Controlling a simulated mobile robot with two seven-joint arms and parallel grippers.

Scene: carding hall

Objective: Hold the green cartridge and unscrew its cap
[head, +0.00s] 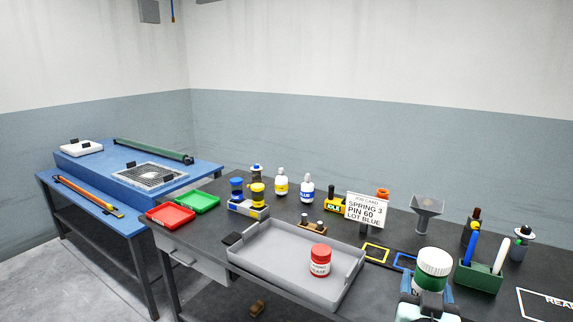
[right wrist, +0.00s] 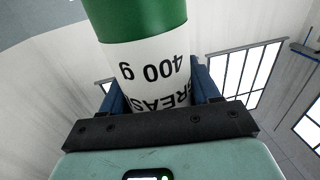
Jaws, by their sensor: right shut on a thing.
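The green cartridge (head: 432,270) is upright near the front right of the dark bench, with a white cap (head: 434,257) on top. Its white label reads GREASE 400 g upside down in the right wrist view, below a green band (right wrist: 143,20). My right gripper (head: 428,286) is shut on the cartridge; its blue fingers sit on both sides of the label in the right wrist view (right wrist: 158,88). The cap is outside the right wrist view. The cartridge's lower end is hidden by my gripper, so I cannot tell if it touches the bench. My left gripper is not in view.
A grey tray (head: 262,270) holds a red jar (head: 320,262) left of the cartridge. Yellow (head: 376,252) and blue (head: 404,262) frames lie nearby. A green pen holder (head: 478,279) stands right. A job card (head: 366,210) and funnel (head: 427,208) stand behind.

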